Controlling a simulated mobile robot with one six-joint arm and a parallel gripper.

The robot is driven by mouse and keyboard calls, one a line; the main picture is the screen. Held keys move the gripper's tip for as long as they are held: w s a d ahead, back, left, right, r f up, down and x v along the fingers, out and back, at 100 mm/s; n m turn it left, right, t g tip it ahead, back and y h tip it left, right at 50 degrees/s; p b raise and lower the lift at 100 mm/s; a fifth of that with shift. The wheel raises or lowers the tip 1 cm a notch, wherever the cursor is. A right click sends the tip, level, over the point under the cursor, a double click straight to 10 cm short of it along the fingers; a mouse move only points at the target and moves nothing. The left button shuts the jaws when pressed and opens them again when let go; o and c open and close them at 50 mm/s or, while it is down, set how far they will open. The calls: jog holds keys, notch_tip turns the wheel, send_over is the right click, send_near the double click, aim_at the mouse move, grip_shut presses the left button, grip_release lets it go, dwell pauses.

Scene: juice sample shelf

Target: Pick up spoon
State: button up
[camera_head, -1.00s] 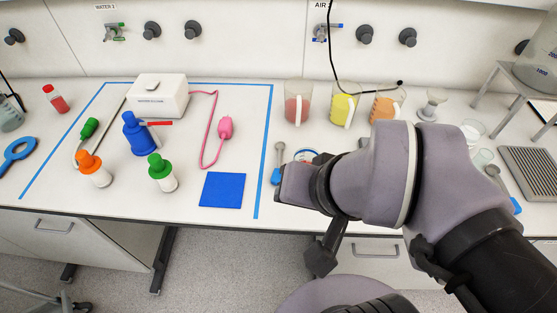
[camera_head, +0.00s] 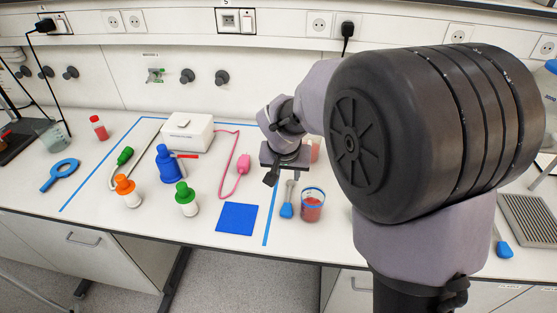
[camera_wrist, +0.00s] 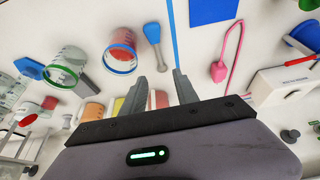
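A spoon (camera_head: 287,203) with a blue end and a grey end lies on the white bench, just left of a blue-rimmed beaker of red juice (camera_head: 312,212). In the wrist view the spoon (camera_wrist: 152,36) lies beyond my fingertips, a little to the left. My gripper (camera_head: 277,178) is above the bench, behind and slightly left of the spoon in the head view. In the wrist view my gripper (camera_wrist: 170,70) shows two fingers apart with nothing between them. A second blue-ended utensil (camera_head: 502,247) lies at the far right, partly hidden by my arm.
A blue tape line (camera_head: 270,220) runs left of the spoon. A blue square (camera_head: 237,218), a pink device (camera_head: 243,163) and green (camera_head: 186,198) and orange (camera_head: 127,190) capped bottles stand left. A green-rimmed beaker (camera_wrist: 66,66) is near in the wrist view. My arm hides the right bench.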

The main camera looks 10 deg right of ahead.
jog(key=b, duration=0.3)
send_over(289, 194)
jog(key=s, duration=0.2)
jog(key=f, duration=0.6)
jog(key=a+f, duration=0.1)
jog(key=f, duration=0.3)
jog(key=shift+f, duration=0.1)
jog(key=x, duration=0.1)
jog(key=b+x, duration=0.1)
jog(key=x, duration=0.1)
jog(key=b+x, duration=0.1)
jog(key=x, duration=0.1)
jog(key=shift+s+f, duration=0.15)
jog(key=shift+s, duration=0.2)
jog(key=shift+w+d+f, duration=0.1)
jog(key=shift+w+f, duration=0.05)
jog(key=shift+f, duration=0.05)
jog(key=shift+r, duration=0.15)
jog(key=shift+c, duration=0.7)
grip_shut()
